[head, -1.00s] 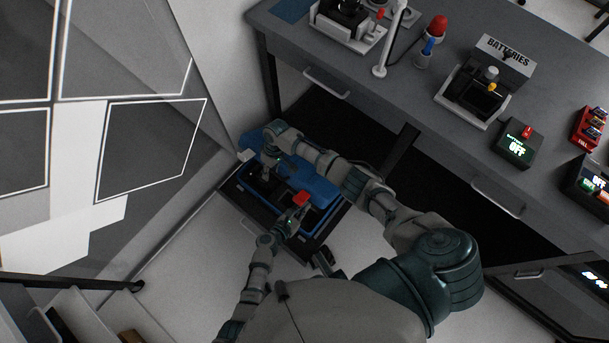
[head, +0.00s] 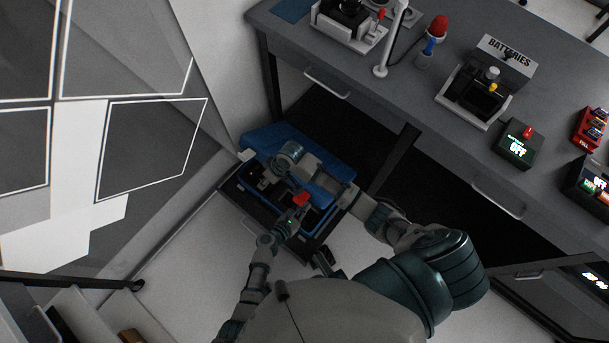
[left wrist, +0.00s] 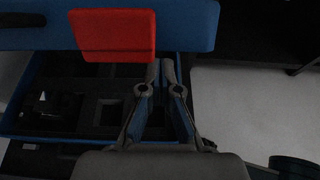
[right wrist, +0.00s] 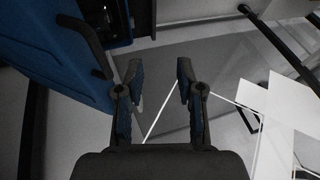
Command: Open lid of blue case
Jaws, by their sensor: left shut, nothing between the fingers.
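The blue case (head: 240,188) sits low beside the desk, its dark interior showing. Its blue lid (head: 325,165) is raised and tilted back toward the desk. A red latch (head: 300,198) hangs from the lid's front edge; it shows large in the left wrist view (left wrist: 115,35). My left gripper (left wrist: 167,65) is shut and empty, just beside the latch and over the open case; I cannot tell if it touches the lid. My right gripper (right wrist: 158,68) is open and empty, beside the lid (right wrist: 60,50) and its black handle (right wrist: 84,45). My right arm hides part of the case.
The grey desk (head: 410,110) stands behind and to the right, with a batteries box (head: 505,62) and other devices on top. Dark space lies under it. A wall with white-lined panels (head: 155,145) is at left. Pale floor (head: 190,240) is clear in front of the case.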

